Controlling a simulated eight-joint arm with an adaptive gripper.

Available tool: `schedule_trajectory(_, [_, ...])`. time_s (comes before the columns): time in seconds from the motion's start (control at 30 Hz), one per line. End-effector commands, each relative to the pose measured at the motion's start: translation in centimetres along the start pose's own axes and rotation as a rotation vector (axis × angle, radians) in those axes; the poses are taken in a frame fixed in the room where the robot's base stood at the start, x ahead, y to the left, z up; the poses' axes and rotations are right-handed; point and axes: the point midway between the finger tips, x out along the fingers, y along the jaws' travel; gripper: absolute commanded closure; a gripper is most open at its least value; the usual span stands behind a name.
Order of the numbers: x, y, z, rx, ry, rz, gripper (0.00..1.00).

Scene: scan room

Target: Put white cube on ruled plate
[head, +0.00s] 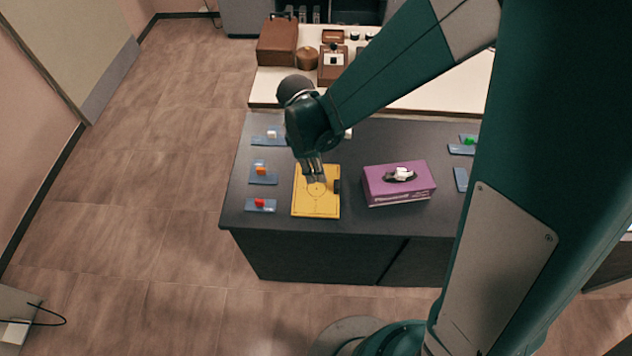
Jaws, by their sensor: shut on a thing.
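My gripper (316,179) points down over the upper part of the yellow plate (316,208), which is marked with dark lines and a circle. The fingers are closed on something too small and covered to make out. A white cube (271,134) sits on a blue plate (260,141) at the back left of the dark table. Another small white piece (348,133) shows just behind my wrist, mostly hidden.
A purple box (399,184) stands right of the yellow plate. A white counter (264,88) with brown containers is behind.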

Motion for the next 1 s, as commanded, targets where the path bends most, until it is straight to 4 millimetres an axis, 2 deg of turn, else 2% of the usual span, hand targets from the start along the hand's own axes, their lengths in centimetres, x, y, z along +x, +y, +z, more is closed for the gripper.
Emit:
schedule_trajectory(0.2, [1.7, 0.0, -0.2, 0.0, 0.0, 0.0, 0.91])
schedule_trajectory(0.67, [2.1, 0.0, -0.3, 0.0, 0.0, 0.0, 0.91])
schedule_trajectory(1.0, [5.0, 0.1, -0.8, 0.0, 0.0, 0.0, 0.91])
